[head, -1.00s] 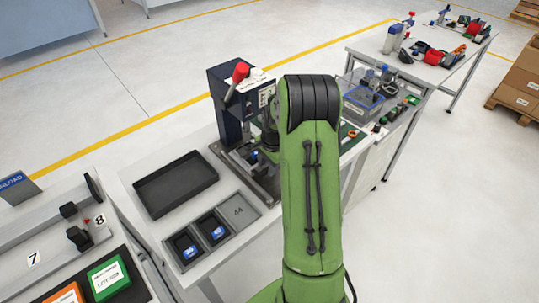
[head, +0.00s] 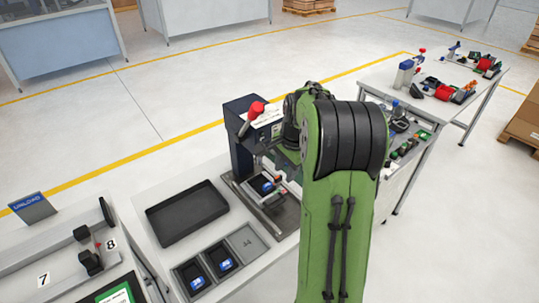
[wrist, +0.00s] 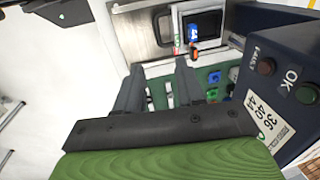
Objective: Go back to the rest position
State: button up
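My gripper (wrist: 160,66) shows in the wrist view with its two dark fingers apart and nothing between them. In the head view my green arm hides it. A dark blue press (head: 250,140) with a red-knobbed lever stands on the table. A small black-and-blue device (head: 265,186) sits in its fixture. The device (wrist: 203,24) also shows in the wrist view, beyond and apart from the fingertips. The press housing (wrist: 285,85), with red and green buttons, is right of the fingers there.
A black tray (head: 187,212) lies empty left of the press. In front of it, a grey holder (head: 249,241) has two devices in its slots and one empty slot. Another bench (head: 425,185) with parts stands at right. A side bench (head: 55,255) is at left.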

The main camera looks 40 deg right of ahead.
jog(key=s+a+r+n+t, duration=0.1)
jog(key=s+a+r+n, duration=0.25)
jog(key=a, duration=0.25)
jog(key=s+a+r+n+t+h, duration=0.1)
jog(key=s+a+r+n, duration=0.25)
jog(key=a, duration=0.35)
jog(key=s+a+r+n, duration=0.3)
jog(key=s+a+n, duration=0.1)
jog(key=a, duration=0.2)
jog(key=s+a+n, duration=0.2)
jog(key=s+n, duration=0.1)
jog(key=s, duration=0.1)
jog(key=s+a+f+n+t, duration=0.1)
jog(key=s+n, duration=0.2)
jog(key=s, duration=0.1)
jog(key=shift+s+a+f+t+y, duration=0.15)
jog(key=shift+s+a+t+y, duration=0.15)
jog(key=shift+s+a+y, duration=0.1)
